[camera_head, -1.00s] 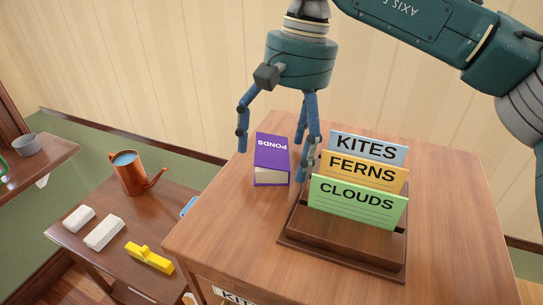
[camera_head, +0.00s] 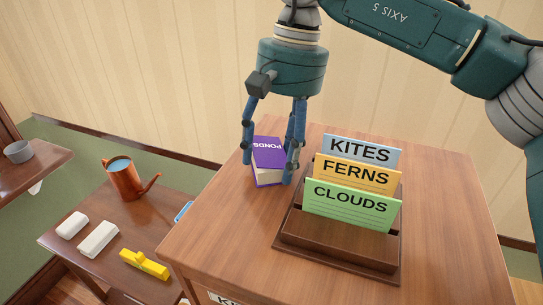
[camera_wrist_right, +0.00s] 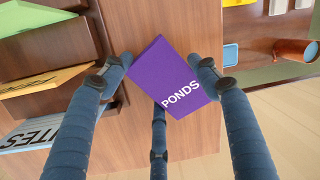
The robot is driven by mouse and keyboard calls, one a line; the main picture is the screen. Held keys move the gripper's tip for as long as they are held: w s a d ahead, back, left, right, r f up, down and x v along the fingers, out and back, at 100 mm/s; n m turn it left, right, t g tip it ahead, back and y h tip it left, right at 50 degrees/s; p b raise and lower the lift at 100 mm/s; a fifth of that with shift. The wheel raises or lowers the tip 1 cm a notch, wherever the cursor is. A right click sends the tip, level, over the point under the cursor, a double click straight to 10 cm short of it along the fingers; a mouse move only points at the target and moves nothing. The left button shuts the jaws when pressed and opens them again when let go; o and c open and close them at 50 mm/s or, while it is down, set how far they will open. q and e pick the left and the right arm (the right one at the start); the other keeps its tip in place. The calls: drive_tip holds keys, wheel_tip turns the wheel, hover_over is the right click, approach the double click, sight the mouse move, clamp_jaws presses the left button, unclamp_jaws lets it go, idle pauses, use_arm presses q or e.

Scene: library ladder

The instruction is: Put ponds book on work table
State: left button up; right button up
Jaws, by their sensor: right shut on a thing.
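The purple ponds book (camera_head: 268,158) stands on the wooden table top (camera_head: 230,222), left of the card holder. My right gripper (camera_head: 270,170) comes from above with its blue fingers on both sides of the book and is shut on it. In the right wrist view the book (camera_wrist_right: 170,85) sits between the fingers of the right gripper (camera_wrist_right: 166,75), its white PONDS lettering showing. The book looks slightly turned. I cannot tell whether it is clear of the table top. My left gripper is not in view.
A wooden holder (camera_head: 335,250) with KITES, FERNS and CLOUDS cards stands just right of the book. A lower table (camera_head: 75,262) at left carries a copper watering can (camera_head: 123,180), white blocks (camera_head: 98,240) and a yellow object (camera_head: 144,263). The table's right side is bare.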

wheel_tip(320, 180, up, 10)
drive_tip(key=shift+r, duration=0.15)
drive_tip(key=shift+c, duration=0.2)
use_arm(q)
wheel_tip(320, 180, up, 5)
drive_tip(key=p, duration=0.5)
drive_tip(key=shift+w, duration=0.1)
use_arm(e)
wheel_tip(320, 180, up, 10)
hover_over(274, 157)
drive_tip(key=shift+d, duration=0.1)
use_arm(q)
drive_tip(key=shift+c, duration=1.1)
use_arm(e)
drive_tip(key=shift+f, duration=0.25)
